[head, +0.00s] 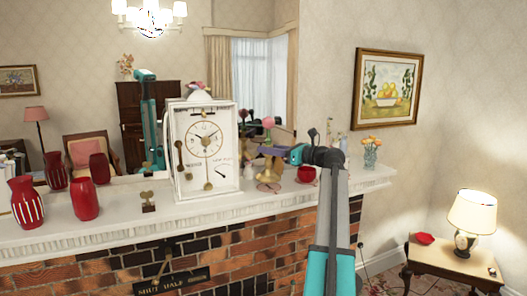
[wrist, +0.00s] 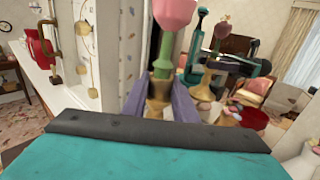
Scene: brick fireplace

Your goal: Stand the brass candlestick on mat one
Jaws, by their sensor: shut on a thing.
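My gripper (head: 270,153) is shut on the brass candlestick, right of the white clock over the mantel. In the wrist view my gripper's fingers (wrist: 160,95) close on the candlestick's brass stem (wrist: 157,90), with a green part and a pink top above it. In the head view the pink top (head: 268,122) shows above the fingers and the brass lower part (head: 268,175) below them. The candlestick looks upright. I cannot tell whether its base touches the mantel. I cannot make out mat one clearly in either view.
The tall white clock (head: 207,150) stands close left of my gripper on the white mantel (head: 115,218). A red cup (head: 306,174) is just right of the candlestick. Red vases (head: 84,198) stand far left, with a small brass piece (head: 148,201) nearby. Flowers in glass (head: 371,155) stand at the right end.

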